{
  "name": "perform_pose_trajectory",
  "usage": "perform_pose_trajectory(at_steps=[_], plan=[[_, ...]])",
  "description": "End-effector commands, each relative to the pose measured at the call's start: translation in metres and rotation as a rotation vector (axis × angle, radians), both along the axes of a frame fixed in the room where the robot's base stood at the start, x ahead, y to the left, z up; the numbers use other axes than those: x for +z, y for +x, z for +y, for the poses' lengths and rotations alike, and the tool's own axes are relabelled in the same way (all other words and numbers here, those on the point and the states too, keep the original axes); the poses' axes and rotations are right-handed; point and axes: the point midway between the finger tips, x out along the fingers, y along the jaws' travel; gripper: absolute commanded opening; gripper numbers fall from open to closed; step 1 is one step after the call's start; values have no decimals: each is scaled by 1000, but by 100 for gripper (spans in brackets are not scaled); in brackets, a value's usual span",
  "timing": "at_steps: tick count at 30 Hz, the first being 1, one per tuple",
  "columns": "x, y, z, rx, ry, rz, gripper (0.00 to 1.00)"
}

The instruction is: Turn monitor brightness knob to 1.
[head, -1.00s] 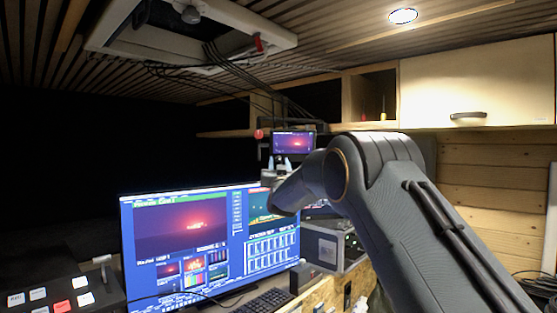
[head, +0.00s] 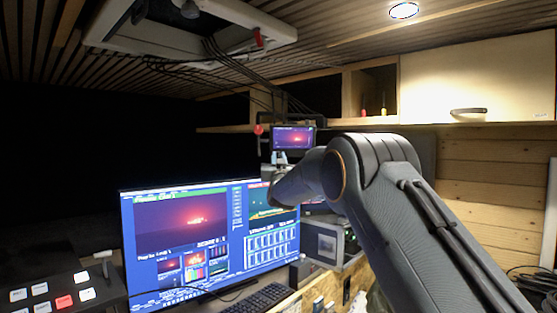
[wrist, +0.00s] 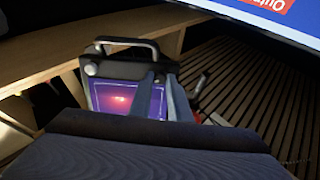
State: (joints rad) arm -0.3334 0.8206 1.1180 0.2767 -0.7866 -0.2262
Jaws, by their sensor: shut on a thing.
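The small monitor (head: 293,138) hangs at the back, its screen lit purple and red. In the head view my gripper (head: 280,155) is at the monitor's lower left. I cannot read any knob marking.
A large monitor (head: 190,235) stands below left, with a keyboard (head: 258,298) before it. A button panel (head: 65,290) is at lower left. A grey box unit (head: 325,240) stands right of the monitor. A wooden shelf and cabinet (head: 475,85) are at upper right.

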Motion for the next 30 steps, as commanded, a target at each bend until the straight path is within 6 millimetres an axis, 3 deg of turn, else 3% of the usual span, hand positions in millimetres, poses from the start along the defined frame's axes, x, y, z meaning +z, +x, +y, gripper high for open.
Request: perform_pose_trajectory(at_steps=[11,30], plan=[[-2,0,0,-82,-202,-27,0],[-1,0,1,-310,-761,-94,0]])
